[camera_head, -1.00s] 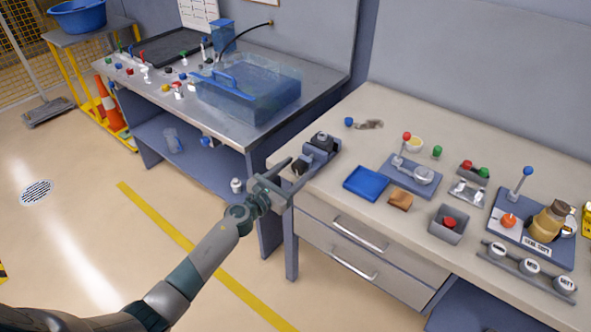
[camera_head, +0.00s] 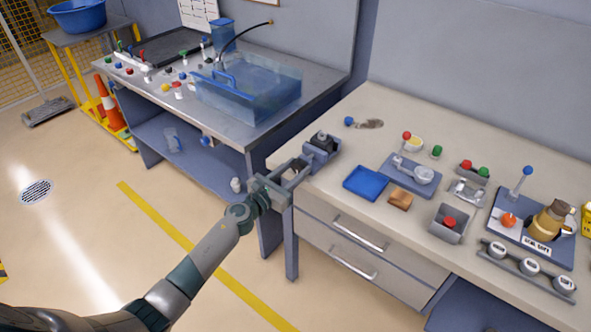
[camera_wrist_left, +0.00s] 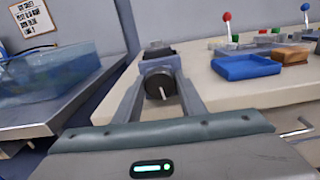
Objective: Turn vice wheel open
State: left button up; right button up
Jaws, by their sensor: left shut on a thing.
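The vice (camera_head: 324,147) is a grey-blue block with a dark part on top, at the left front edge of the beige bench. Its dark round wheel (camera_wrist_left: 158,85) faces my left wrist camera and has a pale handle pin. My left gripper (camera_head: 297,168) reaches in level from the left, in front of the vice. Its two fingers (camera_wrist_left: 160,95) lie on either side of the wheel and are shut on it. In the head view the wheel is mostly hidden by the fingers. My right gripper is not in view.
A blue tray (camera_head: 366,183) lies just right of the vice, with a brown block (camera_head: 400,199) beside it. The bench drawers (camera_head: 360,240) are below. A steel table (camera_head: 235,120) with a clear blue tank (camera_head: 262,90) stands to the left, across a narrow gap.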

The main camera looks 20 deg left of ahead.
pick_arm(q)
jog(key=n, duration=0.7)
jog(key=shift+a, duration=0.1)
jog(key=n, duration=0.3)
jog(key=shift+f+n+p, duration=0.1)
jog(key=shift+n+p, duration=0.2)
jog(key=shift+n, duration=0.1)
jog(key=n, duration=0.3)
jog(key=shift+n, duration=0.3)
jog(key=n, duration=0.3)
jog(key=shift+f+n+p, duration=0.1)
jog(key=shift+n+p, duration=0.2)
jog(key=shift+p, duration=0.05)
jog(key=n, duration=0.3)
jog(key=shift+n, duration=0.3)
jog(key=n, duration=0.3)
jog(key=shift+f+n+p, duration=0.1)
jog(key=shift+n+p, duration=0.2)
jog(key=shift+p, duration=0.1)
jog(key=n, duration=0.4)
